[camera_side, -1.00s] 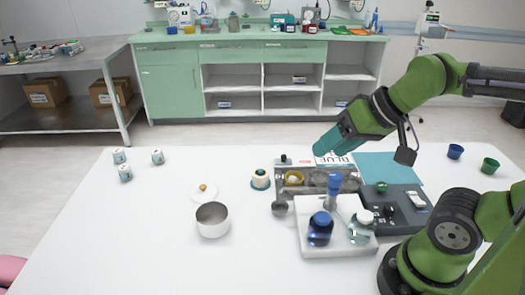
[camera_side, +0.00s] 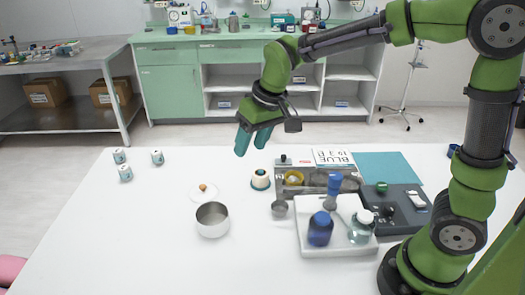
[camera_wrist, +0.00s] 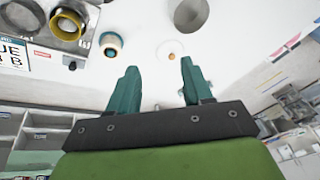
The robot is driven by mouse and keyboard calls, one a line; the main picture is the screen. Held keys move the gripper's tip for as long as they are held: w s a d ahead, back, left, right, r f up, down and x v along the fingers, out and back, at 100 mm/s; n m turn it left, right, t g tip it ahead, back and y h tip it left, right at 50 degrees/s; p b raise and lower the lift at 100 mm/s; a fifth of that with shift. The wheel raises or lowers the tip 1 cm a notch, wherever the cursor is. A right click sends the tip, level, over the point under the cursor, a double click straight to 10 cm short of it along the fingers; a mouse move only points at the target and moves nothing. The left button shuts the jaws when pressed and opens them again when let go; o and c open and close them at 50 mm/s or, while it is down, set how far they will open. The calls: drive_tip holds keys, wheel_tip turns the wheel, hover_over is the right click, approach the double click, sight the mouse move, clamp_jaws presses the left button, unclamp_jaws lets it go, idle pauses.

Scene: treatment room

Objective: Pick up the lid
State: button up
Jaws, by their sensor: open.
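The lid (camera_side: 203,191) is a small white disc with an orange-brown knob, lying on the white table just behind the open steel pot (camera_side: 212,221). In the wrist view the lid (camera_wrist: 172,50) shows pale against the table, its knob between and beyond my fingertips. My gripper (camera_side: 250,141) has teal fingers, is open and empty, and hangs above the table's back part, to the right of the lid and apart from it.
A white and teal jar (camera_side: 260,180) stands right of the lid. A small steel cup (camera_side: 279,208), a metal tray (camera_side: 318,179) and a white stand with bottles (camera_side: 340,247) lie farther right. Several small labelled jars (camera_side: 125,173) stand at left. The table between them and the lid is clear.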

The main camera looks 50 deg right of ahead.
sight(203, 186)
drive_tip(key=w+a+f+n+h, duration=0.1)
drive_tip(key=w+a+f+n, duration=0.1)
drive_tip(key=w, duration=0.4)
drive_tip(key=w+a+f+n, duration=0.1)
drive_tip(key=w+a, duration=0.1)
drive_tip(key=w, duration=0.4)
drive_tip(key=x, duration=1.6)
drive_tip(key=shift+s+d+f, duration=0.25)
drive_tip(key=shift+s, duration=0.1)
clamp_jaws()
